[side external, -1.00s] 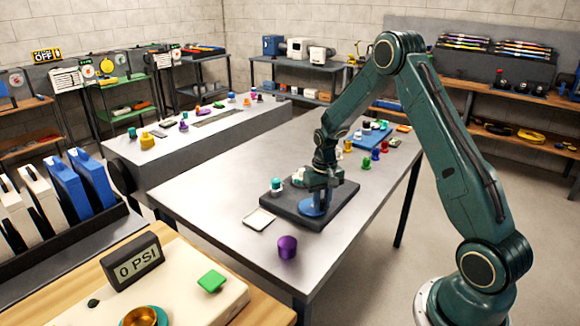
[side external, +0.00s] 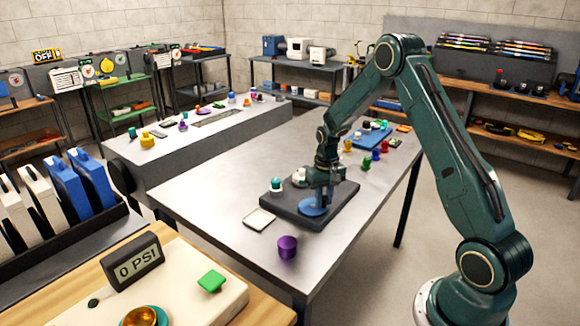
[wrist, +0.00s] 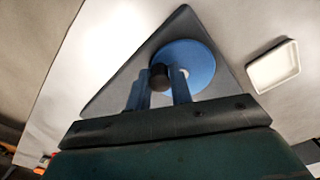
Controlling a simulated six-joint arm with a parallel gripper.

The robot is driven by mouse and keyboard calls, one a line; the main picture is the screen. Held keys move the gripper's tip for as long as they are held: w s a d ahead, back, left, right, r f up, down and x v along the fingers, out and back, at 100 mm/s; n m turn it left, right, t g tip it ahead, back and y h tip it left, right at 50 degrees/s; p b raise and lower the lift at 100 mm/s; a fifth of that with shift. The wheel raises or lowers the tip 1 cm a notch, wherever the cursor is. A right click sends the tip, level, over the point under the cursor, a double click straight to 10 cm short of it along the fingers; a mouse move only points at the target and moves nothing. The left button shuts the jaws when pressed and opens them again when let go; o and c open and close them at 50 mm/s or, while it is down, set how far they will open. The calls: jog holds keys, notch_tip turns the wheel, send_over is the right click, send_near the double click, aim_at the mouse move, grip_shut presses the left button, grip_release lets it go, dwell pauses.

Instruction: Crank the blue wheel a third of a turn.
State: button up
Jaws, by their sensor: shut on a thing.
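The blue wheel (side external: 312,207) lies flat on a dark square base on the metal table. In the wrist view the wheel (wrist: 203,58) is a blue disc with a pale hub spot and a dark crank knob (wrist: 159,77) near its edge. My gripper (side external: 318,196) points down over the wheel. In the wrist view my gripper's fingers (wrist: 160,82) stand on either side of the knob and are shut on it. The side view hides the knob behind the gripper.
A white cup with a teal top (side external: 276,188) stands on the base (side external: 338,212), left of the wheel. A white tray (side external: 259,219) and a purple cup (side external: 287,247) are near the front. Several coloured pieces and a blue board (side external: 367,138) lie toward the back right.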

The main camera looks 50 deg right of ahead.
jog(key=o, duration=0.6)
jog(key=shift+w, duration=0.1)
jog(key=shift+r, duration=0.15)
jog(key=shift+r, duration=3.3)
jog(key=shift+r, duration=0.1)
